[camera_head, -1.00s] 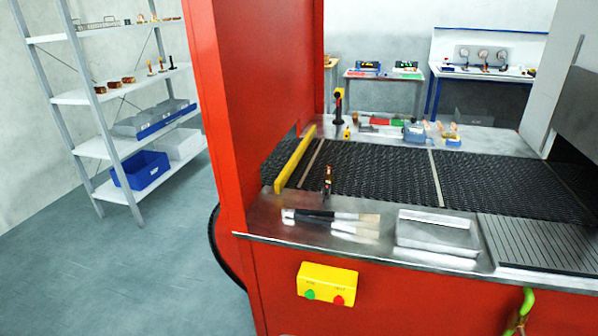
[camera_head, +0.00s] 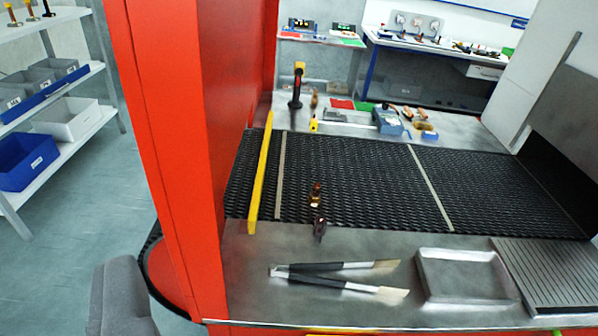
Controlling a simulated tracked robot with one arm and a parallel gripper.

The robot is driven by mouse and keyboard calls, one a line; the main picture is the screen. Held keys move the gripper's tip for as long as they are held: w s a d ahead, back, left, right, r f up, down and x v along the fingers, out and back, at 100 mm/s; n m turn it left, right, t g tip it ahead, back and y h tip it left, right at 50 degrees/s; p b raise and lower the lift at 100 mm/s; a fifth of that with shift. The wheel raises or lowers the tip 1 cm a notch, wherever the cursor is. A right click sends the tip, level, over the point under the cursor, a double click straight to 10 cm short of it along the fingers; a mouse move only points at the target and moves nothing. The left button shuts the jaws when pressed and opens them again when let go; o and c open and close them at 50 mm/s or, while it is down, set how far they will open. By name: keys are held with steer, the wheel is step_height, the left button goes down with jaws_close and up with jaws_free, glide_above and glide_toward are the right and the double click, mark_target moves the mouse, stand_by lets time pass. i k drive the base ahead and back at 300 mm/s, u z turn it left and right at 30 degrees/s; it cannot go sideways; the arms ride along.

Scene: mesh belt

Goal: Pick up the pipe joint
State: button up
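A small copper-brown piece, which looks like the pipe joint (camera_head: 316,193), stands on the black mesh belt (camera_head: 360,175) near the belt's front edge, left of centre. Just in front of it, at the edge of the steel ledge, is a small dark object (camera_head: 319,225); I cannot tell what it is, nor whether the two touch. My gripper's fingers do not show. A grey part at the lower left, perhaps of my own arm, is in view, well away from the piece.
Dark-handled tongs (camera_head: 325,266) and a shallow metal tray (camera_head: 462,273) lie on the front ledge. A yellow bar (camera_head: 260,175) crosses the belt's left end beside a tall red post (camera_head: 170,150). A handheld tool (camera_head: 297,85) stands on the back ledge.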

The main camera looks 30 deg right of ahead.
mark_target(314, 200)
steer(key=z, duration=0.35)
steer(key=i, duration=0.9)
steer(key=z, duration=0.6)
